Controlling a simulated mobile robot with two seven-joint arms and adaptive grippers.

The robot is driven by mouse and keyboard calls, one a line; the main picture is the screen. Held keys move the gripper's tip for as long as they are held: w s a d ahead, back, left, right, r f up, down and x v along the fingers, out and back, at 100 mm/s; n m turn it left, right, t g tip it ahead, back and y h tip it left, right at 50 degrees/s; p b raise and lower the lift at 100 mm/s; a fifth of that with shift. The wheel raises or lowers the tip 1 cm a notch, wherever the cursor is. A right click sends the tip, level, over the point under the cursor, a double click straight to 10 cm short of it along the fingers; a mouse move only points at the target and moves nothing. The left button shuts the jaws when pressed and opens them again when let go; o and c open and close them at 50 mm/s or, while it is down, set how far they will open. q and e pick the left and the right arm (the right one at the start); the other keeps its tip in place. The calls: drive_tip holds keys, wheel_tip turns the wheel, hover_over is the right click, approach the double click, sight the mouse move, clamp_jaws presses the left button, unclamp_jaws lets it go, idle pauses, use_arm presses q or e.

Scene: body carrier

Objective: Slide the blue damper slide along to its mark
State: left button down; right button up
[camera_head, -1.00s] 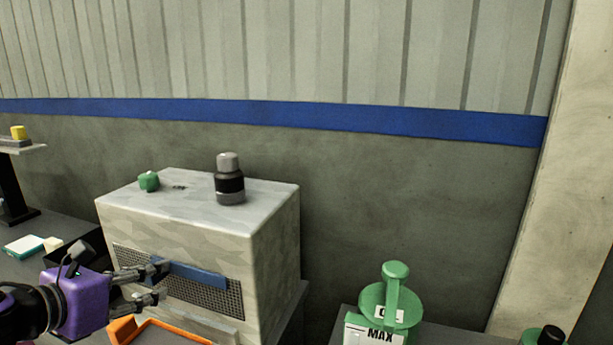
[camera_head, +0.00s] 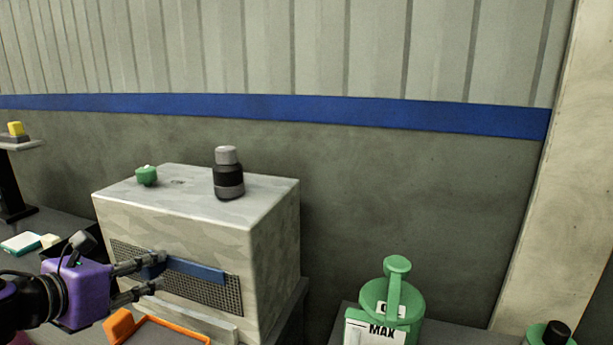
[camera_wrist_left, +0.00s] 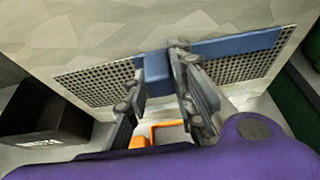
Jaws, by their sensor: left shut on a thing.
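The blue damper slide (camera_head: 197,269) is a flat blue bar lying across the perforated grille (camera_head: 233,290) on the front of a pale grey box (camera_head: 198,230). My left gripper (camera_head: 154,272), with a purple body, is at the slide's left end. In the left wrist view the slide (camera_wrist_left: 235,45) runs to the right, and its blue end block (camera_wrist_left: 158,67) is between the two fingers of my left gripper (camera_wrist_left: 159,62), which is shut on it. I cannot make out a mark in these frames. My right gripper is not in view.
A dark bottle (camera_head: 228,174) and a green knob (camera_head: 147,175) stand on the box. An orange frame (camera_head: 165,328) lies below the grille, near my gripper. A green canister (camera_head: 395,302) stands to the right. A black bin (camera_wrist_left: 45,115) is left of the box.

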use_arm(q)
drive_tip(key=w+a, duration=0.1)
drive_tip(key=a, duration=0.2)
drive_tip(key=w+a+p, duration=0.1)
drive_tip(key=a, duration=0.3)
drive_tip(key=w+a, duration=0.1)
drive_tip(key=a, duration=0.2)
drive_tip(key=shift+w+a, duration=0.3)
drive_tip(key=shift+w, duration=0.05)
drive_tip(key=shift+w+a, duration=0.1)
drive_tip(key=shift+a, duration=0.2)
drive_tip(key=c, duration=1.4)
unclamp_jaws()
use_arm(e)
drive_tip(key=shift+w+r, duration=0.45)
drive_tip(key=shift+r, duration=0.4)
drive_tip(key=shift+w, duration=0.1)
